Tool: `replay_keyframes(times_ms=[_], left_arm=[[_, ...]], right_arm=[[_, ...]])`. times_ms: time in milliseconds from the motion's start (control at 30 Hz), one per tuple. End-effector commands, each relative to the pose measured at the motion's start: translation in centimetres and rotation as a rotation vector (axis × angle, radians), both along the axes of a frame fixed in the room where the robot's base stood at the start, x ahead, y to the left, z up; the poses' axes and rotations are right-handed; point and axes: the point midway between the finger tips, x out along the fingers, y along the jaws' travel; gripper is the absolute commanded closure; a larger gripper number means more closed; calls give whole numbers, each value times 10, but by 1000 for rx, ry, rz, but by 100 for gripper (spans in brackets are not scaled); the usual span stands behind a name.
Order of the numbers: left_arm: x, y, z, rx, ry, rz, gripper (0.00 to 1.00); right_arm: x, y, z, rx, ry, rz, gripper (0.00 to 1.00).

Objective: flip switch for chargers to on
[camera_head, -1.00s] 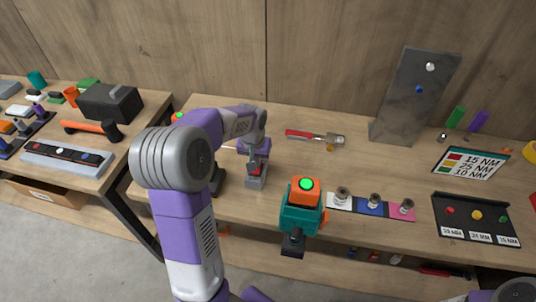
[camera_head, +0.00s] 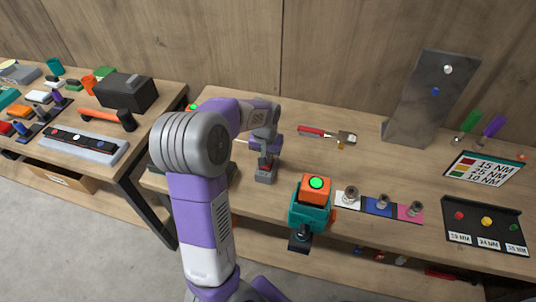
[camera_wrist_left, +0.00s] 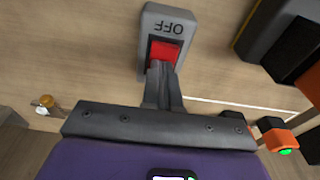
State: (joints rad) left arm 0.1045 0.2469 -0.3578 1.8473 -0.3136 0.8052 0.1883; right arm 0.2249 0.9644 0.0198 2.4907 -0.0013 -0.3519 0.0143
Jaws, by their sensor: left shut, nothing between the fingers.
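The switch is a small grey box with a red rocker (camera_wrist_left: 164,52) and the word OFF, upside down in the left wrist view. In the head view the switch (camera_head: 265,175) stands on the middle bench. My left gripper (camera_wrist_left: 161,72) is shut and empty, with its fingertips over the near edge of the rocker; I cannot tell whether they touch. In the head view the left gripper (camera_head: 265,156) points down at the switch and hides part of it. My right gripper is not in view.
A teal and orange drill (camera_head: 310,205) with a green light stands right of the switch. A red-handled tool (camera_head: 325,134) lies behind it. Coloured socket mats (camera_head: 378,205) and a dark torque tray (camera_head: 485,224) are further right. A dark panel (camera_head: 428,100) stands at the back.

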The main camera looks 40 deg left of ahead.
Motion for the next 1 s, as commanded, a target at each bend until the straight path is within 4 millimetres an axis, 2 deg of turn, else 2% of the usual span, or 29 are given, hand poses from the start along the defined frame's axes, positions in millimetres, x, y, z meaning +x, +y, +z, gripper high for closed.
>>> replay_keyframes(times_ms=[33, 267, 533, 800, 1000], left_arm=[[-10, -3, -11, -12, 42, 2, 100], [-10, -3, -1, -11, 37, 2, 100], [-7, -9, 46, 0, 7, -6, 100], [-19, -14, 106, 1, -2, -5, 100], [-24, -17, 131, 2, -1, -6, 100]], right_arm=[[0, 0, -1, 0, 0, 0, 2], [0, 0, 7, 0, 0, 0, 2], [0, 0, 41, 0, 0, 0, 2], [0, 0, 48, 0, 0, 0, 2], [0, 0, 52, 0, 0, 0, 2]])
